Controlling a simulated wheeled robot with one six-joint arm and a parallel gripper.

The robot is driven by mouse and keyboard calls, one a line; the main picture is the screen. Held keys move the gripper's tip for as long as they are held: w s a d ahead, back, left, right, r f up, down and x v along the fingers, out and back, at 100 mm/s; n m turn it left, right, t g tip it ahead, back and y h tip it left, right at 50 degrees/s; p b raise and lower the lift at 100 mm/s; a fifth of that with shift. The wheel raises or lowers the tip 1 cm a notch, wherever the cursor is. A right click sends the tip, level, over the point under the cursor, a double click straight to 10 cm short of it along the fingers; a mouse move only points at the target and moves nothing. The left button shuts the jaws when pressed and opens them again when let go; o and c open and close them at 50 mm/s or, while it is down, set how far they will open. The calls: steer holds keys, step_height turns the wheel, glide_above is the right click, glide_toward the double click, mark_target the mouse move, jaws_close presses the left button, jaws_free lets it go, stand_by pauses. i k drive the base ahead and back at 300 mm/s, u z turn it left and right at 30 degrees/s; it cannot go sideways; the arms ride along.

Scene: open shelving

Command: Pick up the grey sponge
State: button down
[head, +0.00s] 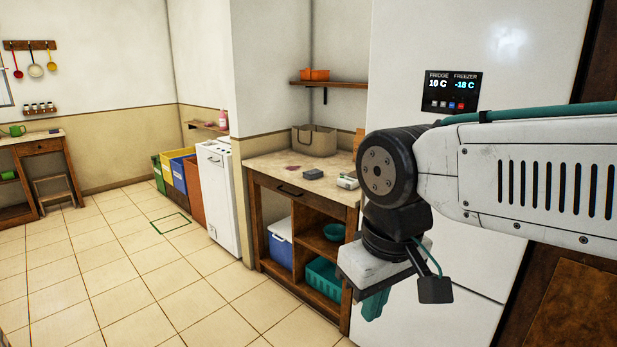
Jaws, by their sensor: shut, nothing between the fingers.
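A small dark grey block, which looks like the grey sponge (313,173), lies flat on the counter (268,165) of the wooden shelving unit. My gripper (375,304) hangs to the right and in front of the unit, pointing down, well apart from the sponge. Its teal fingers look closed, with nothing held. The wrist housing hides part of the fingers and the right end of the unit.
A pale box-like item (347,182) lies right of the sponge, beside my wrist. A grey-brown basket (314,140) stands behind. Below are a blue-and-white cooler (280,243), a teal bowl (334,232) and a teal crate (322,277). The tiled floor in front is clear.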

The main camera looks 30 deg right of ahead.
mark_target(314, 174)
steer(key=u, duration=0.15)
steer(key=i, duration=1.65)
steer(key=z, duration=0.8)
steer(key=i, duration=1.2)
steer(key=z, duration=0.6)
